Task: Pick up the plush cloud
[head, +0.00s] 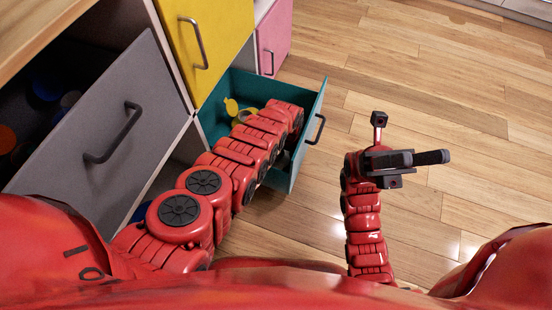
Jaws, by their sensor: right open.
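I cannot make out a plush cloud anywhere in the head view. My left arm reaches into the open teal drawer (308,132), and its own links hide its gripper and part of the drawer's inside. My right gripper (415,158) is open and empty, held above the wooden floor to the right of the teal drawer and apart from it.
A yellow item (232,107) lies in the teal drawer. A grey drawer (95,125) stands open at left with several dark, blue and orange items inside. A yellow drawer front (215,35) and a pink one (275,35) are above. The floor (450,70) at right is clear.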

